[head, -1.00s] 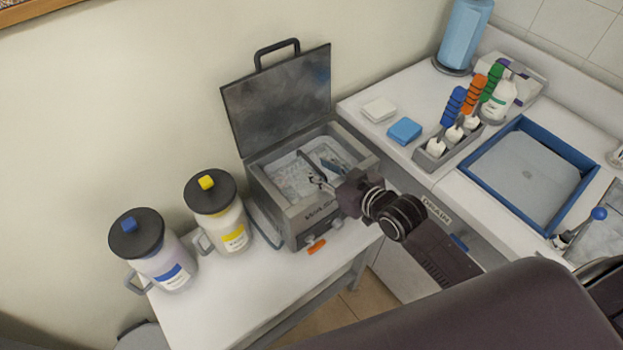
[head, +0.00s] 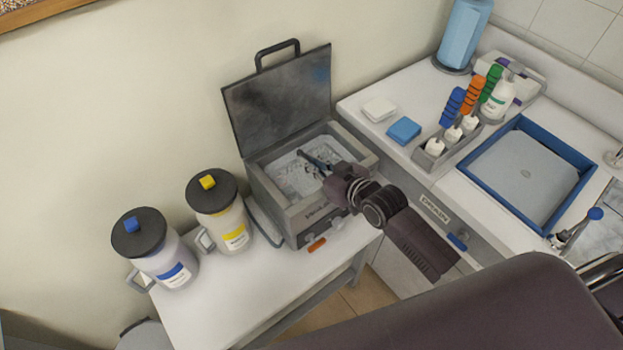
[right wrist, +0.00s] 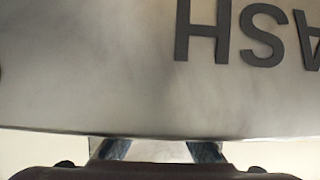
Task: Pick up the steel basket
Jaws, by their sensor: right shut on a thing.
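The steel basket (head: 288,181) sits inside the open grey tank (head: 292,222) on the small white table. It is pale and glinting, and my right gripper partly covers it. My right gripper (head: 310,160) reaches over the tank's front right edge, fingers pointing into the tank. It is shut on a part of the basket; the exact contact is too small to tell. In the right wrist view the fingers (right wrist: 160,151) show at the bottom with a pale metallic strip between them. Upside-down dark lettering on the tank front (right wrist: 110,80) fills the top. My left gripper is out of view.
The tank's lid (head: 282,95) stands open behind it. A blue-topped jug (head: 155,255) and a yellow-topped jug (head: 220,215) stand left. The right counter holds a blue sponge (head: 404,131), a brush rack (head: 436,160) and a blue-rimmed tray (head: 583,183).

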